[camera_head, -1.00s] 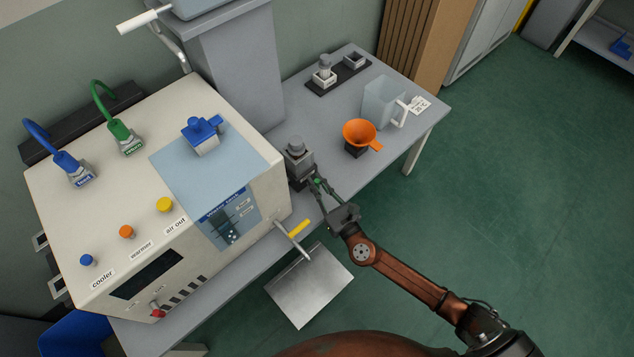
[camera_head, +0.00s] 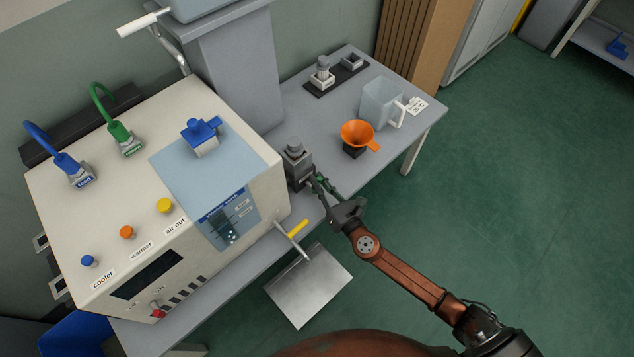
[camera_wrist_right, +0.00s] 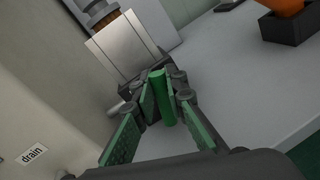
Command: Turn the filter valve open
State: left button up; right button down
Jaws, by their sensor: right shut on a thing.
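The grey filter unit (camera_head: 297,160) stands on the table against the right side of the cream machine. It also shows in the right wrist view (camera_wrist_right: 125,45) as a pale block with a dark lower part. A green valve handle (camera_wrist_right: 161,98) sticks out from it towards my wrist. My right gripper (camera_head: 324,186) is at the front of the filter unit. In the right wrist view its green-padded fingers (camera_wrist_right: 160,105) are shut on the green handle, one on each side. The handle's inner end is partly hidden by the fingers. My left gripper is not in view.
The cream machine (camera_head: 90,225) has a yellow-handled drain lever (camera_head: 297,229) close to my right arm. A metal plate (camera_head: 310,287) lies below it. An orange funnel (camera_head: 357,133) and a clear jug (camera_head: 380,102) stand on the table (camera_head: 425,120) to the right.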

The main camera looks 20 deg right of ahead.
jog(key=shift+w+d+f+m, duration=0.1)
jog(key=shift+d+m, duration=0.3)
jog(key=shift+m, duration=0.5)
jog(key=shift+w+d+f+m+g+p, duration=0.15)
jog(key=shift+d+m+g+p, duration=0.1)
jog(key=shift+m, duration=0.35)
jog(key=shift+w+d+f+m+g+p, duration=0.15)
jog(key=shift+m+g+p, duration=0.1)
jog(key=shift+m, duration=0.35)
jog(key=m, duration=0.2)
jog(key=d+f+m+y+p, duration=0.1)
jog(key=f+m+g+p, duration=0.1)
jog(key=m, duration=0.1)
jog(key=shift+w+d+m+y, duration=0.2)
jog(key=shift+m+y, duration=0.1)
jog(key=shift+y, duration=0.1)
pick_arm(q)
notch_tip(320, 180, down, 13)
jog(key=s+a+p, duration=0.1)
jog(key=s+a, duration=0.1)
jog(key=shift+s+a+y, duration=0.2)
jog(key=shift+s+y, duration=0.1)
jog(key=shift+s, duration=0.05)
pick_arm(e)
jog(key=shift+f+m+y, duration=0.3)
jog(key=shift+f+m, duration=0.2)
jog(key=shift+m, duration=0.3)
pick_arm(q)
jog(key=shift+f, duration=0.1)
